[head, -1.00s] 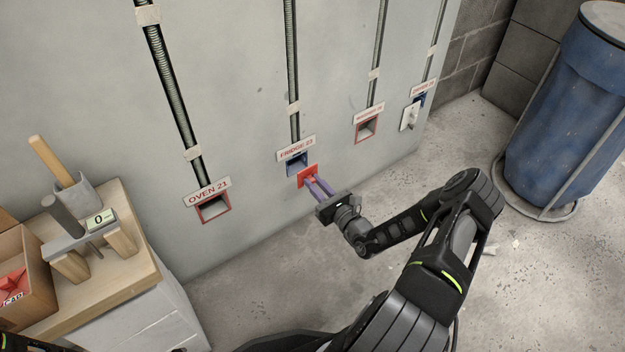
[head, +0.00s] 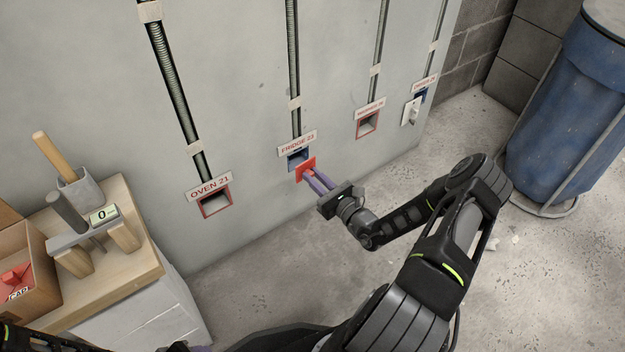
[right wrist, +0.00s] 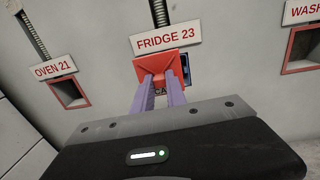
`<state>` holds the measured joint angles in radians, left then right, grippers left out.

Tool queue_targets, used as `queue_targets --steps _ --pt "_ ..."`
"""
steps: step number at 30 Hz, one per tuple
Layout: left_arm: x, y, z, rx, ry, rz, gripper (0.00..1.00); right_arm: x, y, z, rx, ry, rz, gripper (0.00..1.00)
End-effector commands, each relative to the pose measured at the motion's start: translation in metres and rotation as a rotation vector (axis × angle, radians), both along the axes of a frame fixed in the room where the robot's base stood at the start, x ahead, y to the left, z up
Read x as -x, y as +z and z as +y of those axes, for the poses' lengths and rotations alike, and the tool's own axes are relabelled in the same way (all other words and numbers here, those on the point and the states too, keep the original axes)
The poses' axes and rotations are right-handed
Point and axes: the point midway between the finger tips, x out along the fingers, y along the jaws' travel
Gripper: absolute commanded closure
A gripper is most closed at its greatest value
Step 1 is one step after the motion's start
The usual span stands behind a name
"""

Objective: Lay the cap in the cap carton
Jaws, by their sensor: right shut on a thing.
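The red cap (head: 306,168) is in the fingertips of my right gripper (head: 312,178), close to the wall just below and right of the blue FRIDGE 23 box (head: 296,155). In the right wrist view the cap (right wrist: 162,68) sits between the two purple fingers and covers much of that box (right wrist: 186,68); I cannot tell whether they touch. The cap carton (head: 43,282) stands at the left edge on the wooden-topped bench, partly cut off, with red pieces inside. My left gripper (head: 187,348) barely shows at the bottom edge; its jaw state is unclear.
A stand with a display reading 0 (head: 103,214) and a grey cup holding a wooden handle (head: 83,188) are beside the carton on the bench (head: 142,255). Wall boxes OVEN 21 (head: 214,203) and others flank FRIDGE 23. A blue barrel (head: 562,120) stands right.

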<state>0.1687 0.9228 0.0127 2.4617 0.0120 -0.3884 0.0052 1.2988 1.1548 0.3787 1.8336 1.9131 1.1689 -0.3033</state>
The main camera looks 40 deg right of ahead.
Motion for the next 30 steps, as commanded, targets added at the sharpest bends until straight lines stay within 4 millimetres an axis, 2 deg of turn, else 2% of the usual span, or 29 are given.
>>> queue_targets --steps 5,8,12,15,18,21,24,30 --pt "0.002 0.0 0.0 -0.001 -0.002 0.003 0.51 -0.013 0.066 0.038 0.012 0.185 -0.003 1.0" --pt "0.003 -0.001 0.0 -0.001 -0.003 0.005 0.51 -0.013 0.11 0.072 0.014 0.331 -0.002 1.0" --pt "0.004 -0.002 -0.001 -0.002 -0.004 0.006 0.51 -0.001 0.165 0.129 0.013 0.554 0.0 1.0" --pt "0.006 -0.002 -0.001 -0.002 -0.006 0.008 0.51 0.016 0.195 0.166 0.01 0.697 0.0 1.0" --pt "0.007 -0.002 -0.001 -0.003 -0.007 0.009 0.51 0.033 0.214 0.194 0.006 0.805 0.0 1.0" --pt "0.007 -0.002 -0.001 -0.003 -0.007 0.01 0.51 0.046 0.223 0.211 0.004 0.87 0.001 1.0" --pt "0.007 -0.003 -0.001 -0.003 -0.007 0.01 0.51 0.052 0.228 0.218 0.001 0.899 0.001 1.0" --pt "0.007 -0.002 -0.001 -0.003 -0.007 0.01 0.51 0.053 0.228 0.219 0.0 0.902 0.0 1.0"
